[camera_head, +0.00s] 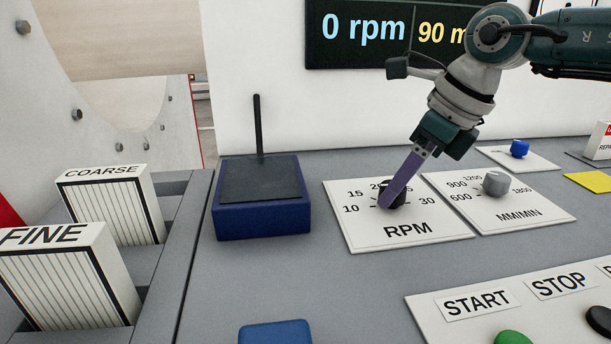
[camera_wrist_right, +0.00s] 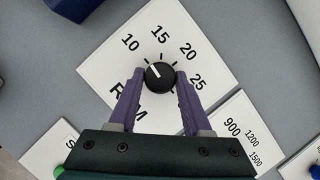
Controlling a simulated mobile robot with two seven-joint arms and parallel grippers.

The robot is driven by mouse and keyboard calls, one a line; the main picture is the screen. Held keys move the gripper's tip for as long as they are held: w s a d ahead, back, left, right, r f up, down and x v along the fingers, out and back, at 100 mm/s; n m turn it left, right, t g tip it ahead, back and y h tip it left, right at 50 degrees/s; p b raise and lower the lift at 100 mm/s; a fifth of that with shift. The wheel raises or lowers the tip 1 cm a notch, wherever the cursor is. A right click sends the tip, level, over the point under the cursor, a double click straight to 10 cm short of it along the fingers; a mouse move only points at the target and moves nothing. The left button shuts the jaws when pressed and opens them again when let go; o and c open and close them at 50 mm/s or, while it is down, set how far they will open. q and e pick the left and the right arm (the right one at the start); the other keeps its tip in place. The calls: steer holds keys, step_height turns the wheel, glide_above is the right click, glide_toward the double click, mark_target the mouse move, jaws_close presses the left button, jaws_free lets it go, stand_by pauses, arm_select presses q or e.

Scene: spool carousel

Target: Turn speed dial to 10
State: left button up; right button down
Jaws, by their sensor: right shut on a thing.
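The speed dial (camera_head: 393,191) is a black round knob on a white RPM plate (camera_head: 407,231) marked 10, 15, 20, 25 and 30. In the right wrist view the dial (camera_wrist_right: 160,75) shows a white pointer line aimed up and left, on the side of the 10; the exact mark is hard to tell. My right gripper (camera_head: 389,203) reaches down over the plate, its purple fingers on both sides of the knob, shut on it. The fingers partly hide the dial in the head view. The display (camera_head: 390,35) reads 0 rpm. My left gripper is not in view.
A grey MM/MIN dial (camera_head: 495,183) stands on its plate just right. A blue box (camera_head: 262,218) with a black rod is at left. A START/STOP panel (camera_head: 470,332) with a green button (camera_head: 512,338) lies in front. FINE (camera_head: 60,285) and COARSE (camera_head: 115,215) blocks stand far left.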

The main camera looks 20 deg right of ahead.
steer(key=shift+n+b, duration=0.55)
steer(key=shift+n, duration=0.05)
steer(key=shift+g, duration=0.3)
steer(key=shift+c, duration=1.7)
jaws_free()
steer(key=v, duration=1)
steer(key=shift+d, duration=0.25)
steer(key=shift+f, duration=0.1)
